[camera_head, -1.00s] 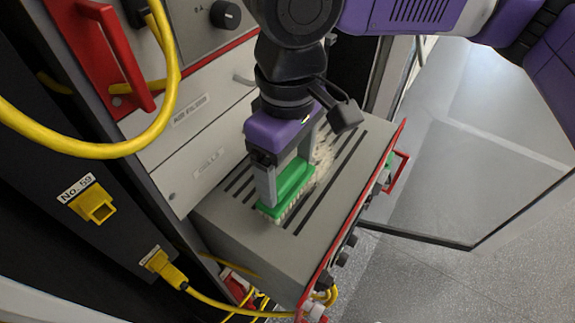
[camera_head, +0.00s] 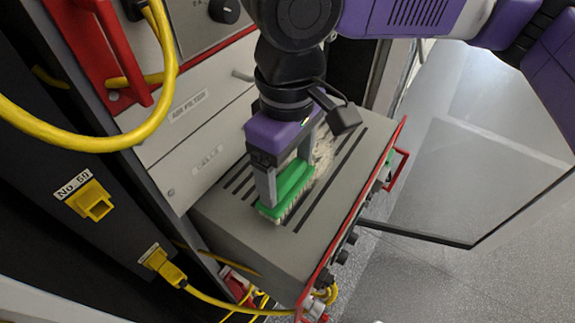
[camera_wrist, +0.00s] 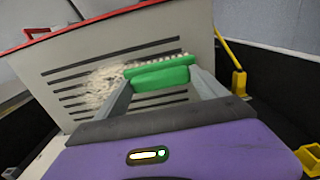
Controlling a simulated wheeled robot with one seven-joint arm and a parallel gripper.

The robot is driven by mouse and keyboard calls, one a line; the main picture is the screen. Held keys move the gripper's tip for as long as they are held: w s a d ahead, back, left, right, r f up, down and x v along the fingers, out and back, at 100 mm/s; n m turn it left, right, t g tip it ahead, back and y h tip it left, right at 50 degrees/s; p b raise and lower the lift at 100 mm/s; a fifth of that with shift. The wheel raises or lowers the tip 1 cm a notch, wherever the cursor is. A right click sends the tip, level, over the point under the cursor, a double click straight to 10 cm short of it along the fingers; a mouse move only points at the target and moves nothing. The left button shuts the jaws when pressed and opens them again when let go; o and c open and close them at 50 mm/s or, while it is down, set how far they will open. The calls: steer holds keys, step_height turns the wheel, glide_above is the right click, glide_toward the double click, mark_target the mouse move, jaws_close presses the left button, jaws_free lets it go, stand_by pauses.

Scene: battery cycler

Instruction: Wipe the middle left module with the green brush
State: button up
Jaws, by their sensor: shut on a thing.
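The green brush (camera_head: 289,187) is held between the fingers of my gripper (camera_head: 287,180), bristles down, on or just above the top of the pulled-out grey module (camera_head: 255,232). I cannot tell whether the bristles press on it. The module's top has dark slots and a pale dusty patch (camera_head: 325,150) beside the brush, on its far side. In the wrist view the brush (camera_wrist: 160,75) sits across my fingertips, with the dust patch (camera_wrist: 102,85) to its left. The gripper hides part of the module top.
A yellow cable (camera_head: 90,143) loops at the left in front of a red handle (camera_head: 122,50). Yellow connectors (camera_head: 92,201) sit on the dark rack post. The module's front has a red edge and red handle (camera_head: 397,172). A glass door (camera_head: 450,190) stands open at the right.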

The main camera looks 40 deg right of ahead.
mark_target(298, 163)
steer(key=shift+f+b, duration=0.3)
steer(key=shift+f, duration=0.25)
steer(key=shift+w+d+r+p, duration=0.1)
steer(key=shift+w+d+p, duration=0.15)
steer(key=shift+d, duration=0.45)
steer(key=shift+w+d+r+p, duration=0.1)
steer(key=shift+w+d+p, duration=0.15)
steer(key=shift+d, duration=0.45)
steer(key=shift+w+d+f+p, duration=0.1)
steer(key=shift+w+d+p, duration=0.35)
steer(key=shift+d, duration=1.3)
steer(key=shift+w+d+f+p, duration=0.15)
steer(key=shift+w+d, duration=0.5)
steer(key=shift+d, duration=1.1)
steer(key=shift+w+d+f+p, duration=0.1)
steer(key=shift+w+d+p, duration=0.35)
steer(key=shift+d, duration=1.3)
